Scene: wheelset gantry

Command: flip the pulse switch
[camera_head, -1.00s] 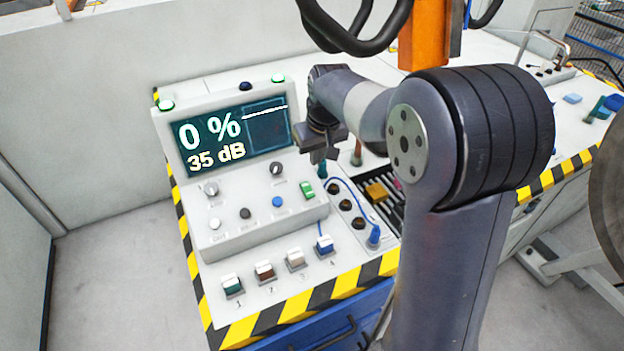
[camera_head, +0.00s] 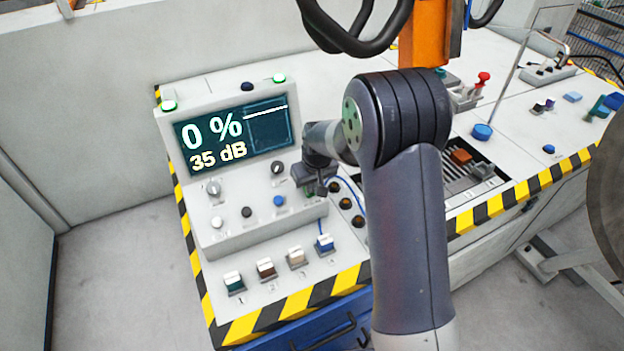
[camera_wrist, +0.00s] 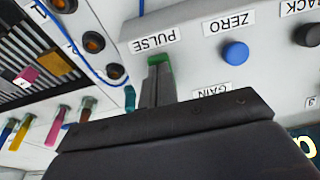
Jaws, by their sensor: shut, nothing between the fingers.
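The pulse switch (camera_wrist: 160,59) shows as a green piece on the light grey panel beside the PULSE label in the wrist view. My gripper (camera_wrist: 157,84) is shut and empty, with its fingertips right at the green switch and partly covering it. I cannot tell whether they touch it. In the head view my gripper (camera_head: 319,191) is over the right end of the sloped panel and hides the switch there.
A blue ZERO button (camera_wrist: 236,53) sits close beside the switch. The console screen (camera_head: 233,142) reads 0 % and 35 dB. Dark round sockets (camera_head: 346,203) and a blue cable lie to the right. Several small numbered switches (camera_head: 296,257) line the front.

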